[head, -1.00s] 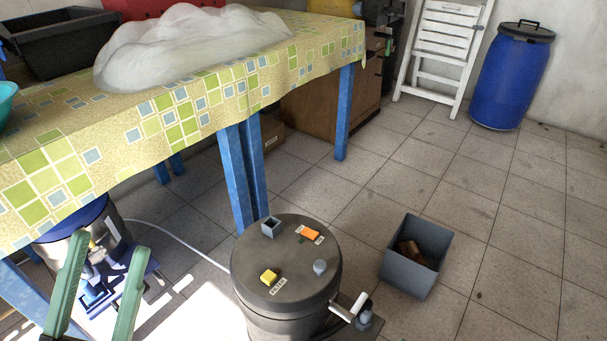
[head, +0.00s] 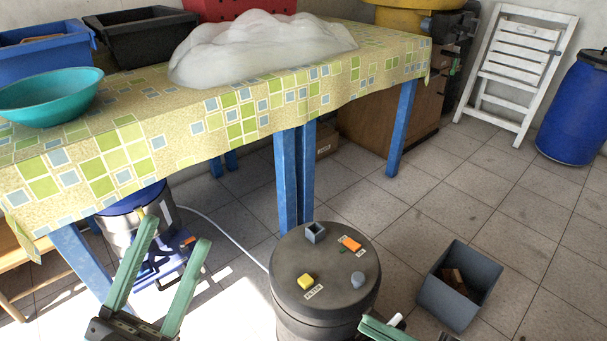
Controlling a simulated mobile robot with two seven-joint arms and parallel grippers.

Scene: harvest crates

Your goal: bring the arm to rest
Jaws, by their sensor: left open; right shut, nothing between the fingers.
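My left gripper (head: 176,234) is at the lower left of the head view, its two green fingers spread apart with nothing between them. It is in front of the table's near side, in the air above the floor. My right gripper (head: 372,325) shows only in part at the bottom edge, beside the lower right of the dark round drum. Its fingers are shut and hold nothing visible; the rest of it is cut off by the frame.
The dark drum (head: 290,290) carries a yellow block, an orange piece, a grey knob and a small open box. A grey bin (head: 440,300) stands right. The table (head: 150,150) holds a teal bowl (head: 50,98) and crates.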

